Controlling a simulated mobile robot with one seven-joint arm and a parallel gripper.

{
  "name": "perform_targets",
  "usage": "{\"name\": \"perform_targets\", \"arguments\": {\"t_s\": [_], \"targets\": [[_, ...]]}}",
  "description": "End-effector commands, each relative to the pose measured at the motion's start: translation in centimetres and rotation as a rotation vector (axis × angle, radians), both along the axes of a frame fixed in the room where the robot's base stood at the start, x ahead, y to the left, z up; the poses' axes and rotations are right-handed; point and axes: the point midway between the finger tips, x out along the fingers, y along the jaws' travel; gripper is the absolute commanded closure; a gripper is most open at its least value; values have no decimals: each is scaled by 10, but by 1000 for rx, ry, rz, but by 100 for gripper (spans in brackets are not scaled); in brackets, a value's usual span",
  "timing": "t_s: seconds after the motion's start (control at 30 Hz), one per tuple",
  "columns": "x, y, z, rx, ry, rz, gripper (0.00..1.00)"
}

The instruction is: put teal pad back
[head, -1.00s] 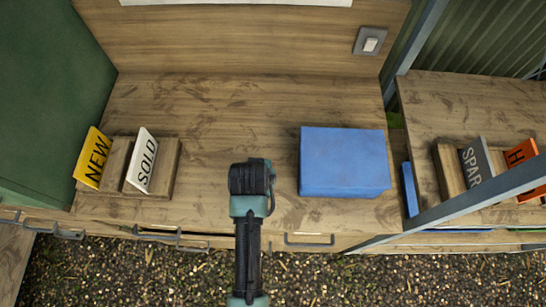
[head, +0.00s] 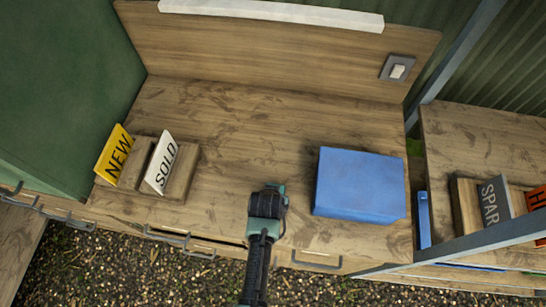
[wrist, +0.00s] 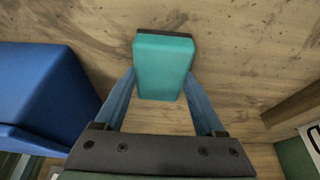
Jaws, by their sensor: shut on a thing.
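The teal pad (wrist: 163,66) is between the two blue fingers of my gripper (wrist: 163,78) in the wrist view. It is a small block with a dark strip along its far edge. The fingers touch it on both sides, so my gripper is shut on it. The wooden bench top (wrist: 240,45) lies beneath; I cannot tell the gap between pad and bench. In the head view my arm's end is over the front part of the bench (head: 250,120), and the pad and fingers are hidden there.
A blue box (head: 358,186) stands right of my arm; it also shows in the wrist view (wrist: 40,85). NEW (head: 115,155) and SOLD (head: 160,163) cards stand in a wooden holder at left. A grey post (head: 460,55) separates the right bench. Mid-bench is clear.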

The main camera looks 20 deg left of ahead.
Motion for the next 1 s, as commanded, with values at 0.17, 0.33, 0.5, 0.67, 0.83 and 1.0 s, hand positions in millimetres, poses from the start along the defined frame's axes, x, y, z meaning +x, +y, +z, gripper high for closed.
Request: {"name": "perform_targets", "arguments": {"t_s": [0.17,0.33,0.5,0.67,0.83,1.0], "targets": [[0,0,-1,0,0,0,5],[0,0,-1,0,0,0,0],[0,0,3,0,0,0,0],[-5,-1,13,0,-1,0,0],[-14,-4,38,1,-2,0,0],[-25,-7,65,1,-2,0,0]]}}
